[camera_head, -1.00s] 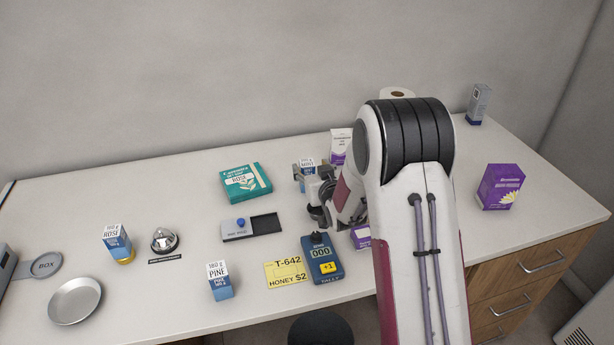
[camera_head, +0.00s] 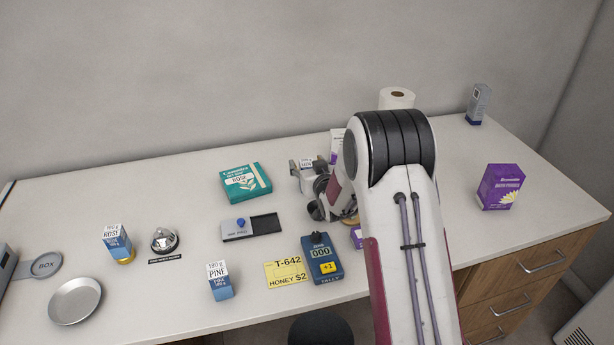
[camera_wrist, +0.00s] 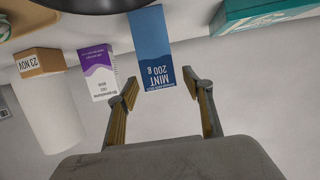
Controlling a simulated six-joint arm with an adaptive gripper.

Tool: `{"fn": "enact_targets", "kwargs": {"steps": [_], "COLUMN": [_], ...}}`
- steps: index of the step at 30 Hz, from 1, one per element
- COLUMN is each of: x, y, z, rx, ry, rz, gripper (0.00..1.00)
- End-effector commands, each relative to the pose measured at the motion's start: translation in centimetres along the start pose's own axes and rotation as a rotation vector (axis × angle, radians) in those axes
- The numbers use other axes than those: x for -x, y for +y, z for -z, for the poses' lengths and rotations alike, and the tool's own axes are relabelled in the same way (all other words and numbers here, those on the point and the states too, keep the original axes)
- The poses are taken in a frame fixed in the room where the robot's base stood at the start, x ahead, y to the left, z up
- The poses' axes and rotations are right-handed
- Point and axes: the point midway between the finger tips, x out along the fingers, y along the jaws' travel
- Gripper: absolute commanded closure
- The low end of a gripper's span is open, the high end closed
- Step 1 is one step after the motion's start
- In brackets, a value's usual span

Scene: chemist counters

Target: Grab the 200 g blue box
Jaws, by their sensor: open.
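A blue and white box marked MINT 200 g (camera_wrist: 152,50) appears upside down in the wrist view. My gripper (camera_wrist: 164,90) is open, with one finger on either side of the box's near end. I see no firm contact, and the box sits closer to the left finger. In the head view my gripper (camera_head: 310,186) is at the back middle of the counter, and the box's white label (camera_head: 306,162) shows there. The gripper hides most of the box's lower part.
A purple and white box (camera_wrist: 98,76) stands close beside the mint box. A teal carton (camera_head: 246,182) is to its left. Other blue boxes, ROSE (camera_head: 117,243) and PINE (camera_head: 219,280), stand farther left and forward. A blue tally counter (camera_head: 322,258) is in front.

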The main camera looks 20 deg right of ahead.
Motion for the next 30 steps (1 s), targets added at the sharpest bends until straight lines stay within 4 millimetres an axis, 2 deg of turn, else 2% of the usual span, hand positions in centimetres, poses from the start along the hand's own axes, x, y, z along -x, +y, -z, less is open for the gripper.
{"fn": "enact_targets", "kwargs": {"steps": [5,20,26,30], "x": [-0.66,-0.67,-0.67,-0.67], "y": [-0.01,0.02,0.02,0.02], "z": [-0.04,-0.04,-0.04,0.04], "rx": [0.000,0.000,0.000,0.000], "ry": [-0.001,-0.001,-0.001,0.001], "rz": [0.000,0.000,-0.001,-0.001], "gripper": [0.49,0.49,0.99,0.98]}}
